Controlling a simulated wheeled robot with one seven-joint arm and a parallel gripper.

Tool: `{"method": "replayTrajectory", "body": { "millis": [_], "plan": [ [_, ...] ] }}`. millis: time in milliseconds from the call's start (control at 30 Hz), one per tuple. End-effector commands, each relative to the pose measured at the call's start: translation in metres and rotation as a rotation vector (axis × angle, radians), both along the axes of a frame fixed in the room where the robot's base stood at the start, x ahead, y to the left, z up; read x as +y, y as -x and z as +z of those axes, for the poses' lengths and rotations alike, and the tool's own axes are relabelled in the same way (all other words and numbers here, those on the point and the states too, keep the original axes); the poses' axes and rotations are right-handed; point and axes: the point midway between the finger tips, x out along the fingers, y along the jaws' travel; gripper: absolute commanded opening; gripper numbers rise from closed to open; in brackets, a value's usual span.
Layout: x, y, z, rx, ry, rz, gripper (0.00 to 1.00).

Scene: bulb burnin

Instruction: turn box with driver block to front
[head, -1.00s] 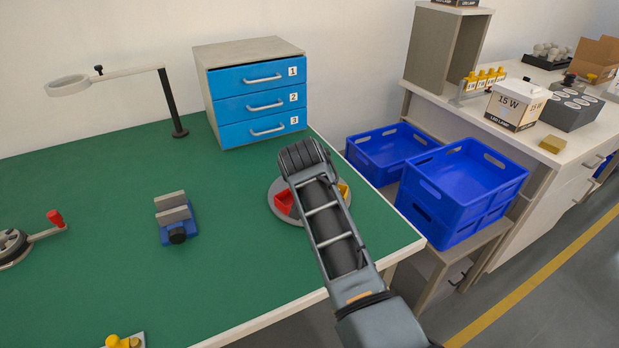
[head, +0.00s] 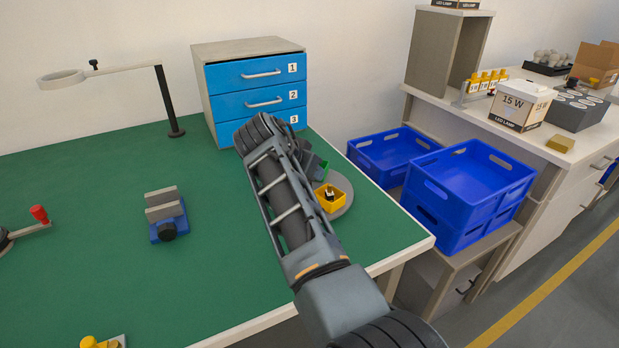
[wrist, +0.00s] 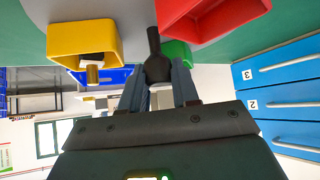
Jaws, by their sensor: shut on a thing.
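A round grey turntable (head: 345,207) stands on the green bench and carries small coloured boxes. The yellow box (head: 338,207) is at its front right and holds a small dark and pale block (head: 329,193); in the wrist view the yellow box (wrist: 82,36) shows a block with a brass-coloured end (wrist: 92,73). The red box (wrist: 208,14) shows only in the wrist view.
A blue three-drawer cabinet (head: 258,90) stands just behind the turntable. A grey-jawed vise (head: 167,222) sits to the left, with a magnifier stand (head: 170,100) farther back. Blue crates (head: 470,190) stand beyond the bench's right edge. Open bench lies between vise and arm.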

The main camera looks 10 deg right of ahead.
Motion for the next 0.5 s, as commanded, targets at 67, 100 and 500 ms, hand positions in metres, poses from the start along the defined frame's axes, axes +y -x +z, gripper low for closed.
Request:
{"method": "replayTrajectory", "body": {
  "millis": [67,100,500],
  "plan": [
    [0.0001,-0.0016,-0.0028,-0.004,-0.001,-0.037,0.00],
    [0.0001,-0.0017,-0.0024,-0.005,-0.001,-0.056,0.00],
    [-0.0005,-0.0013,-0.0015,-0.003,0.000,-0.207,0.00]
  ]
}}
